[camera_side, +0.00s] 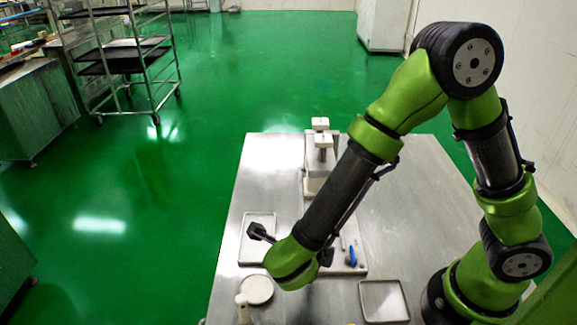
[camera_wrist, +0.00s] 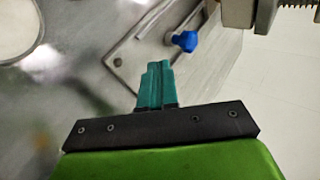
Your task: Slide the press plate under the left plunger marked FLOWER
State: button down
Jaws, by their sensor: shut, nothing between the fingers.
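A flat pale grey plate with a small blue knob, which looks like the press plate, shows in the wrist view (camera_wrist: 128,72); the blue knob (camera_wrist: 187,41) is near its lower right edge. In the side view the blue knob (camera_side: 351,258) shows right of my wrist, which covers part of the plate. My gripper (camera_wrist: 157,66) has its teal fingers together and empty, tips just left of and below the knob in the wrist view, apart from it in the picture. The machine's pale plungers (camera_side: 322,140) stand farther back; no FLOWER marking is readable.
A shallow tray (camera_side: 245,262) lies left of the machine, and another tray (camera_side: 384,282) lies at front right. A round dish (camera_side: 257,289) and a small white object (camera_side: 242,308) sit at front left. The metal table (camera_side: 420,215) is clear at right.

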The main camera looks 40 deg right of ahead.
jog(key=d, duration=0.1)
jog(key=w+d, duration=0.1)
jog(key=d, duration=0.1)
jog(key=w+d+f, duration=0.1)
jog(key=shift+w+d, duration=0.2)
jog(key=shift+d, duration=0.15)
jog(key=shift+w, duration=0.1)
jog(key=shift+w+d, duration=1.55)
jog(key=shift+d, duration=0.1)
